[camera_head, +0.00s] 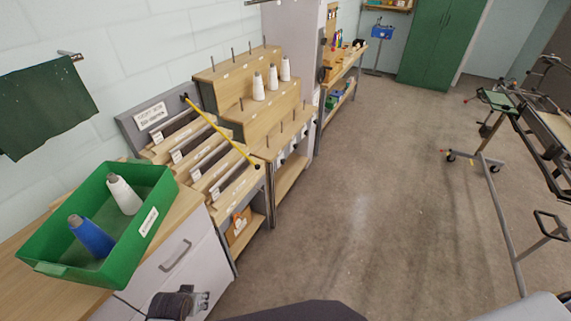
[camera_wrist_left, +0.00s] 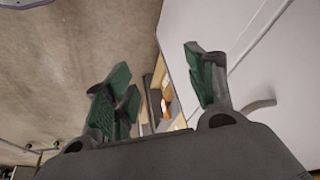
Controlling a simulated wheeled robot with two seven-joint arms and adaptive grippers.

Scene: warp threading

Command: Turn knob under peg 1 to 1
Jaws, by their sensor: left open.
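The stepped wooden peg rack (camera_head: 268,110) stands against the left wall in the head view, with bare thin pegs along its top and lowest steps. Small knobs (camera_head: 282,158) sit on its front face below the lowest row of pegs. They are too small to read their settings, and I cannot tell which is under peg 1. My left gripper (camera_head: 180,304) is low at the bottom of the head view, in front of the white drawers and well short of the rack. In the left wrist view its green-padded fingers (camera_wrist_left: 162,88) are spread and empty. My right gripper is not visible.
A green bin (camera_head: 155,219) with a blue cone and a white cone stands on the counter at left. White cones (camera_head: 272,78) stand on the rack's middle step. A yellow rod (camera_head: 220,130) lies across the slotted rack. The floor (camera_head: 370,190) right of the benches is clear.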

